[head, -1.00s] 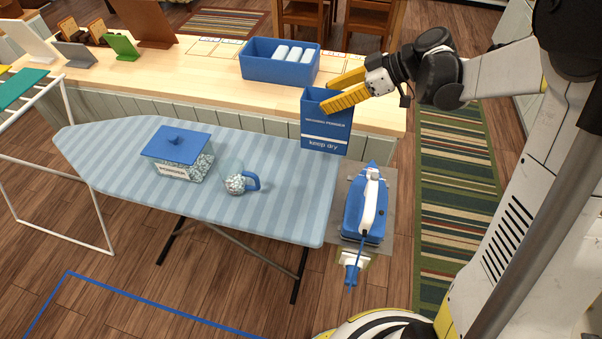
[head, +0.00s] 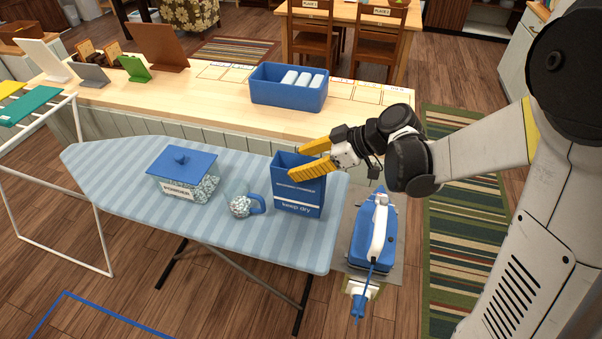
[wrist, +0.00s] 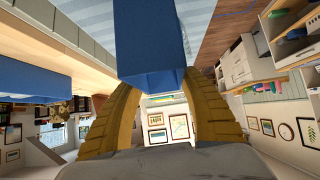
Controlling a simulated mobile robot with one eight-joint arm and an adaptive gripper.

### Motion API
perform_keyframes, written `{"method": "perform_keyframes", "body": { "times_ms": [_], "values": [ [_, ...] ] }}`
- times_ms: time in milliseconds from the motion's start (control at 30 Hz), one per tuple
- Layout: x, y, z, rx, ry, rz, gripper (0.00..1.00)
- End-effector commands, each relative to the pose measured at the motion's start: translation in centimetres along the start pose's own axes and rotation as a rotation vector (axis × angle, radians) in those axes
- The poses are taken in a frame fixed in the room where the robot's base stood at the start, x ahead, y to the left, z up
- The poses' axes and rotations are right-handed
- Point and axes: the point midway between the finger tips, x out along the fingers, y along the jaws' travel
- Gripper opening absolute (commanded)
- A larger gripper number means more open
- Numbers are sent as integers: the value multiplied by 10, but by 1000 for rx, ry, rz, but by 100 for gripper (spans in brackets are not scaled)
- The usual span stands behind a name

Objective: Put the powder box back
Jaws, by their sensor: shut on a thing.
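The powder box (head: 297,196) is a tall blue carton with an open top and a "keep dry" band. My gripper (head: 310,160) is shut on its upper part from the right. The box is upright at the right end of the striped ironing board (head: 130,155); I cannot tell whether its base touches the cloth. In the wrist view the blue box (wrist: 150,45) sits between my yellow fingers (wrist: 150,95). A clear container labelled "POWDER" (head: 186,181), with a blue lid, stands on the board.
A blue iron (head: 374,229) rests right of the board's end. A wooden counter (head: 215,88) behind holds a blue bin (head: 288,95) with white items, and several upright panels. A drying rack (head: 100,235) stands at left. The board's left end is clear.

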Motion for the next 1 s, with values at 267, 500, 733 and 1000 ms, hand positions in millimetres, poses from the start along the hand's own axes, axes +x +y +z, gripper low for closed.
{"method": "perform_keyframes", "body": {
  "times_ms": [267, 500, 733, 1000],
  "values": [
    [21, 0, 28, 0, 1, 0, 11],
    [21, 0, 27, 0, 1, 0, 11],
    [21, 0, 28, 0, 0, 0, 73],
    [18, 0, 26, 0, 0, 1, 73]
  ]
}}
